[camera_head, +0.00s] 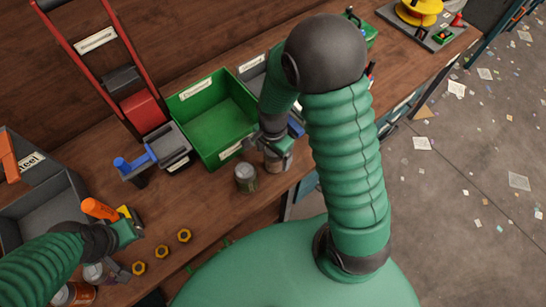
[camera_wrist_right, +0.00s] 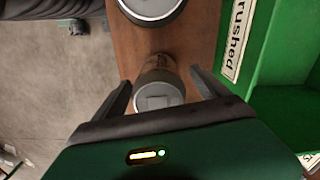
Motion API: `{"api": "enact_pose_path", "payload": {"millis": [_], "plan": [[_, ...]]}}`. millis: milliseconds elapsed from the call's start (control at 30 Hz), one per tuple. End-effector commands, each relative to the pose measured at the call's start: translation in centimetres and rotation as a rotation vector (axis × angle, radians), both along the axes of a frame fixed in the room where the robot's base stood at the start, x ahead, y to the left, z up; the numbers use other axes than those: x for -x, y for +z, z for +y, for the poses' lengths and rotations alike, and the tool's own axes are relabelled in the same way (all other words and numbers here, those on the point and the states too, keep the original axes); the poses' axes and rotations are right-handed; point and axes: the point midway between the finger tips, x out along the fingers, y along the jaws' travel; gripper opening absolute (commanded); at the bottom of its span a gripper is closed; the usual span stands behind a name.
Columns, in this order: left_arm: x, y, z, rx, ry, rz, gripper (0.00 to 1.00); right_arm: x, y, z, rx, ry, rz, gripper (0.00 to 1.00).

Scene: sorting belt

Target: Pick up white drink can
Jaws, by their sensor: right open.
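My right gripper (camera_head: 277,158) is open above the bench, in front of the green bin. A can with a grey lid and tan body (camera_wrist_right: 158,88) stands between its spread fingers (camera_wrist_right: 162,92) in the right wrist view, with a gap on each side; the head view shows part of it (camera_head: 273,166) below the gripper. A second can with a pale metal rim (camera_head: 245,178) stands to its left; its top shows at the wrist view's upper edge (camera_wrist_right: 150,8). I cannot tell which is the white drink can. My left gripper (camera_head: 118,270) is low at the left, its jaws unclear.
The green bin (camera_head: 188,97) is close beside the right gripper; its labelled wall (camera_wrist_right: 240,40) also shows in the wrist view. A grey bin (camera_head: 50,192) stands far left. More cans (camera_head: 72,293) and several yellow nuts (camera_head: 161,251) are near the left gripper.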

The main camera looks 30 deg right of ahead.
Motion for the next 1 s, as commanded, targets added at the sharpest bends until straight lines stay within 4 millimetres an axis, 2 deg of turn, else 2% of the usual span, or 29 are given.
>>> {"api": "enact_pose_path", "payload": {"millis": [33, 133, 367, 833, 867, 1000], "plan": [[0.0, -0.1, 0.0, 0.0, 0.0, 0.0, 0.36, 0.1, -1.1, -0.1, -0.001, -0.001, 0.004, 0.84], [0.0, -0.2, 0.0, 0.0, 0.0, 0.0, 0.36, 0.0, -2.3, -0.1, 0.001, -0.002, 0.002, 0.84], [0.0, -0.2, 0.0, 0.0, 0.0, 0.0, 0.36, -0.1, -2.6, -0.1, 0.001, -0.001, 0.0, 0.84], [0.0, -0.2, 0.0, 0.0, 0.0, 0.0, 0.36, -0.1, -2.5, -0.1, 0.001, 0.0, 0.0, 0.24], [0.0, -0.2, 0.0, 0.0, 0.0, 0.0, 0.36, -0.1, -2.5, -0.1, 0.001, 0.0, 0.0, 0.21], [0.0, -0.2, 0.0, 0.0, 0.0, 0.0, 0.36, 0.0, -2.5, -0.1, 0.001, 0.0, 0.0, 0.21]]}}
